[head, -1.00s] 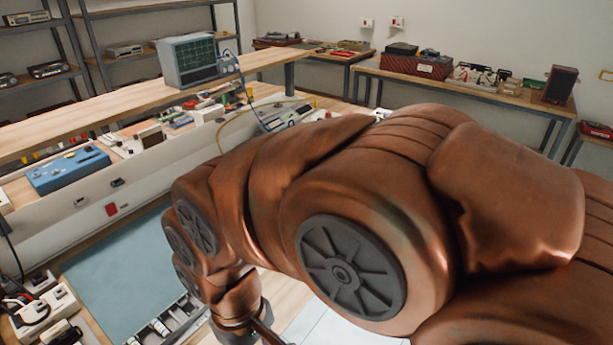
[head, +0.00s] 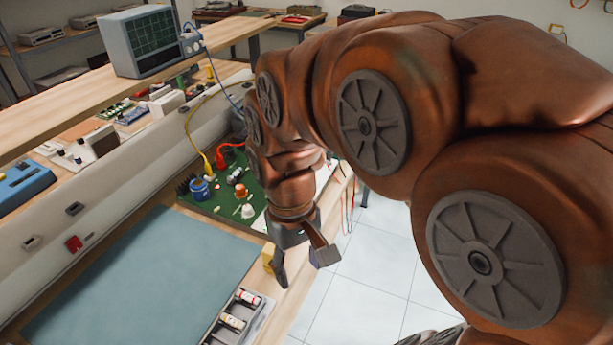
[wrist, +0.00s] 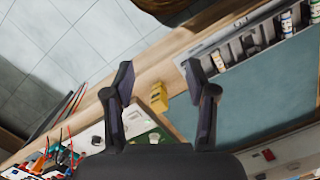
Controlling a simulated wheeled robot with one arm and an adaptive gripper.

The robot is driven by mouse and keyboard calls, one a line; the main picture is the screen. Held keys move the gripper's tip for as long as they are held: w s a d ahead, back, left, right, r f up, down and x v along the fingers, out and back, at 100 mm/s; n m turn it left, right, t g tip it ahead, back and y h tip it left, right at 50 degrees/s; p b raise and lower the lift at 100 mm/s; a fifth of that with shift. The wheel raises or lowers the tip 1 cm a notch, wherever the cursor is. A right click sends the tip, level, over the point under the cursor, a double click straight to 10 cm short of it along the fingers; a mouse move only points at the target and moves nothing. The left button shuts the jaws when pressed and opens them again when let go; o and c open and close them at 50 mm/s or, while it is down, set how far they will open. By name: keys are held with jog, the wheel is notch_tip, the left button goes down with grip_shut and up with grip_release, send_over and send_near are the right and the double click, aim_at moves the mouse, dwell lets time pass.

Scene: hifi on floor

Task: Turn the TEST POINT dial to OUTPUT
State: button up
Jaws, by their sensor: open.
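A green circuit board (head: 220,208) lies on the bench behind my gripper, carrying a blue round part (head: 200,188), an orange knob (head: 241,190) and a white knob (head: 247,211). I cannot read any labels, so I cannot tell which part is the TEST POINT dial or where it points. My gripper (head: 303,263) is open and empty, pointing down near the bench's front edge, in front of the board and apart from it. In the wrist view its open fingers (wrist: 160,78) frame the bench edge; a corner of the green board (wrist: 160,133) shows, partly hidden by the gripper.
A small yellow block (head: 268,257) sits on the bench close to my gripper. Red (head: 232,147) and yellow (head: 206,165) leads reach the board. A blue-green mat (head: 140,285) lies left, clear. A tray of small bottles (head: 235,318) lies along the front edge. An oscilloscope (head: 142,42) stands on the shelf.

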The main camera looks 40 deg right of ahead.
jog(key=shift+n+t, duration=0.3)
jog(key=shift+t, duration=0.5)
jog(key=w+d+f+b, duration=0.1)
jog(key=w+d+b, duration=0.2)
jog(key=w+d, duration=0.4)
jog(key=w+d+f+b, duration=0.2)
jog(key=w+d, duration=0.5)
jog(key=w, duration=0.6)
jog(key=w+d+f+b, duration=0.1)
jog(key=w+d+b, duration=0.2)
jog(key=w+d, duration=0.5)
jog(key=shift+w+f+b, duration=0.15)
jog(key=shift+w+f, duration=0.05)
jog(key=shift+w, duration=0.4)
jog(key=shift+w+f+b, duration=0.15)
jog(key=shift+w, duration=0.45)
jog(key=shift+w+d+f, duration=0.15)
jog(key=shift+d+f, duration=0.1)
jog(key=shift+d, duration=0.05)
jog(key=shift+f, duration=3.75)
jog(key=shift+c, duration=0.5)
grip_shut()
